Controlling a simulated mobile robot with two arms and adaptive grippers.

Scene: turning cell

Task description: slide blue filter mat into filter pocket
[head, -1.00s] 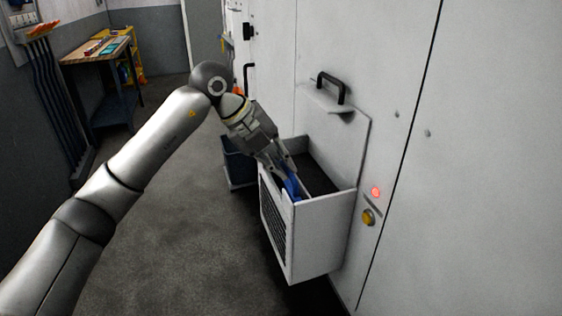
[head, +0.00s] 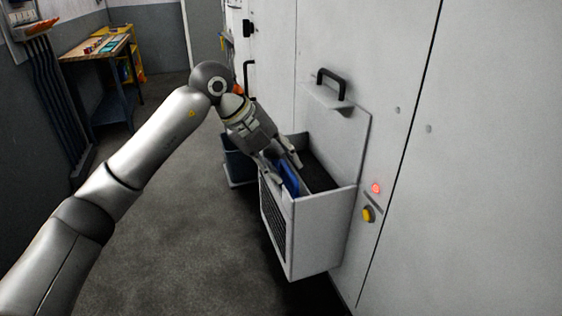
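The blue filter mat (head: 289,178) stands inside the white filter pocket (head: 318,235), close to its grilled left wall. Only the mat's upper part shows; the rest is hidden by the pocket walls and my gripper. My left gripper (head: 285,172) is at the pocket's open top. Its fingers are spread apart, one on each side of the mat's top edge, and it looks open. My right gripper is not in view.
The pocket's lid with a black handle (head: 331,84) stands raised against the white machine wall (head: 480,180). A red light (head: 376,188) and yellow button (head: 368,214) are to the right. A dark bin (head: 238,165) stands behind the pocket. The floor at left is clear.

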